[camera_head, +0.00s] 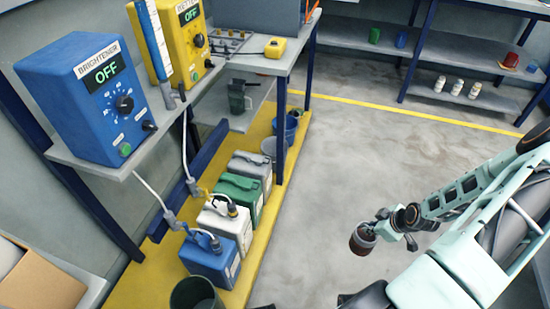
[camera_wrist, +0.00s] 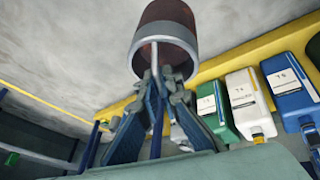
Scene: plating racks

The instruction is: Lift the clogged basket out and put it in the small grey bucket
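The basket (camera_head: 362,239) is a small dark reddish-brown cylinder with a grey rim. It hangs in the air above the open floor, at the end of my arm. My gripper (camera_head: 385,222) is shut on its thin grey handle. In the wrist view the basket (camera_wrist: 168,22) is large at the top, and my gripper's fingers (camera_wrist: 162,78) close around the handle. The small grey bucket (camera_head: 270,148) stands on the yellow floor strip under the bench, well to the upper left of the basket. Its inside is partly hidden.
A blue bucket (camera_head: 291,127) stands beside the grey one. Green (camera_head: 241,193), white (camera_head: 225,220) and blue (camera_head: 209,257) canisters line the yellow strip (camera_head: 262,245). A bench leg (camera_head: 281,130) rises near the buckets. The concrete floor (camera_head: 350,150) between is clear.

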